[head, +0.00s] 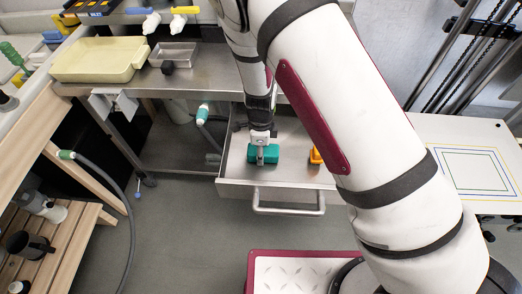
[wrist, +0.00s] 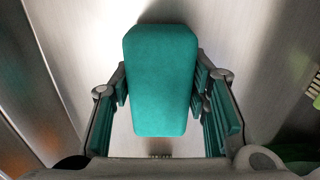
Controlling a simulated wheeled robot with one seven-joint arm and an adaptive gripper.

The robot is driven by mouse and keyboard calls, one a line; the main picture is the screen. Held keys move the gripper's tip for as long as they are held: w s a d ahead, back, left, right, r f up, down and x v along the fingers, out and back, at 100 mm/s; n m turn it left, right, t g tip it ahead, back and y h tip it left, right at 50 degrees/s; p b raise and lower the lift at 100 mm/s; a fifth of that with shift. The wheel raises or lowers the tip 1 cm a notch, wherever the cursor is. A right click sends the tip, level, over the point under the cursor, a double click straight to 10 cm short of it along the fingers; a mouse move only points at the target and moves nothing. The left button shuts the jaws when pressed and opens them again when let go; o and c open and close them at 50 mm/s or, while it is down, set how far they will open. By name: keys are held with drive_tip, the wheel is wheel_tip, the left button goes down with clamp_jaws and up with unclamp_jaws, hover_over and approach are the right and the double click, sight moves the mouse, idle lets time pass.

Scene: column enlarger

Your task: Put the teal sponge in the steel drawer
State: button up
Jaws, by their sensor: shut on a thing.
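The teal sponge (head: 264,154) is at my gripper, inside the outline of the open steel drawer (head: 268,188) in the head view. In the wrist view the sponge (wrist: 161,80) is a rounded teal block between the two fingers. My gripper (head: 262,146) is shut on it and points down; the fingertips show on both sides in the wrist view (wrist: 162,88). The drawer is pulled out under the steel counter, with its bar handle facing me. I cannot tell whether the sponge touches the drawer floor. My arm hides the drawer's right part.
An orange object (head: 315,156) lies in the drawer to the right of the sponge, partly hidden by my arm. A cream tray (head: 98,60) and a small steel tray (head: 173,54) stand on the counter. A hose (head: 118,188) hangs at the left.

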drive_tip(key=shift+f, duration=0.2)
drive_tip(key=o, duration=0.9)
drive_tip(key=shift+o, duration=0.2)
drive_tip(key=shift+r, duration=0.1)
drive_tip(key=s+d+r+n+y, duration=0.1)
drive_tip(key=d+r+n, duration=0.1)
drive_tip(key=r, duration=0.9)
drive_tip(key=s+d+r+n+y, duration=0.1)
drive_tip(key=d+r+n, duration=0.1)
drive_tip(key=r, duration=1)
drive_tip(key=s+d+r+n+t, duration=0.1)
drive_tip(key=s+d+r+n, duration=0.45)
drive_tip(key=r, duration=0.55)
drive_tip(key=s+d+r+n+t+h, duration=0.1)
drive_tip(key=s+d+r+n, duration=0.2)
drive_tip(key=s, duration=0.4)
drive_tip(key=s+d+r+n+t+h, duration=0.1)
drive_tip(key=s+d+r+n+t, duration=0.1)
drive_tip(key=s+d+r+n, duration=0.2)
drive_tip(key=s+d+n, duration=0.2)
drive_tip(key=s+d, duration=0.2)
drive_tip(key=shift+d+r+t+p, duration=0.25)
drive_tip(key=shift+d+t+p, duration=0.05)
drive_tip(key=shift+p, duration=0.1)
